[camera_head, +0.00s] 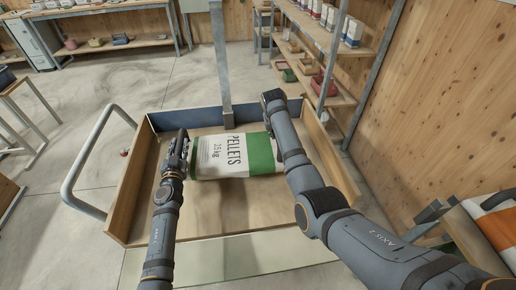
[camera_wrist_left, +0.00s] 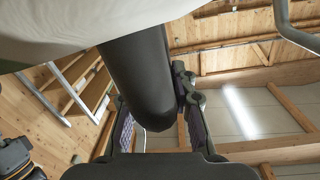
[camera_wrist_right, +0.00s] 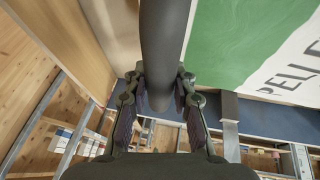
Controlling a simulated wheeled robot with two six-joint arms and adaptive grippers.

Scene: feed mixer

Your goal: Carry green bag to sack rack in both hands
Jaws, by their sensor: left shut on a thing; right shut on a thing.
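The green bag (camera_head: 236,154), white with green and printed PELLETS, lies flat inside or just over a wooden-sided cart (camera_head: 139,182); I cannot tell if it touches the cart floor. My left gripper (camera_head: 181,150) is at the bag's left end, shut on a dark bar along that end; the bar (camera_wrist_left: 138,75) shows between its fingers in the left wrist view. My right gripper (camera_head: 272,98) is at the bag's right end, shut on a similar dark bar (camera_wrist_right: 163,50). The right forearm hides part of the bag's green end.
A wooden rack with an orange and white sack (camera_head: 497,228) stands at the lower right. Shelves (camera_head: 330,87) with boxes and bins line the right wall. A grey push handle (camera_head: 85,165) is on the cart's left. A grey post (camera_head: 220,60) rises behind. Open floor lies left.

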